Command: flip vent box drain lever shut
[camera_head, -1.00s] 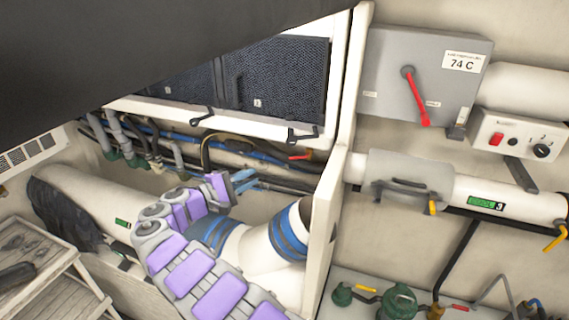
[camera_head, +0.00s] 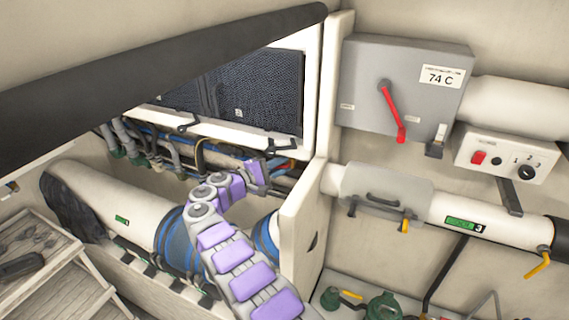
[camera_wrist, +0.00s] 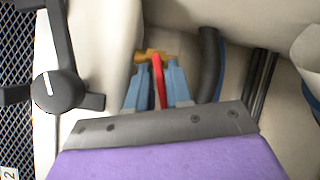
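A small red lever (camera_wrist: 158,80) on a brass-coloured fitting (camera_wrist: 150,55) shows in the wrist view, just below the mesh-fronted vent box (camera_head: 313,90). My gripper (camera_wrist: 158,72) has its two blue fingers on either side of the red lever, spread a little apart. Whether either finger touches the lever is not clear. In the head view my gripper (camera_head: 278,165) reaches in under the box's lower frame, and most of the lever is hidden there.
A white upright panel (camera_head: 302,225) stands close right of my arm. Dark latches (camera_head: 282,145) hang from the vent box frame. Hoses run behind my gripper. A grey box (camera_head: 360,80) with a larger red handle (camera_head: 392,112) is on the right wall. A wide pipe (camera_head: 145,212) lies below.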

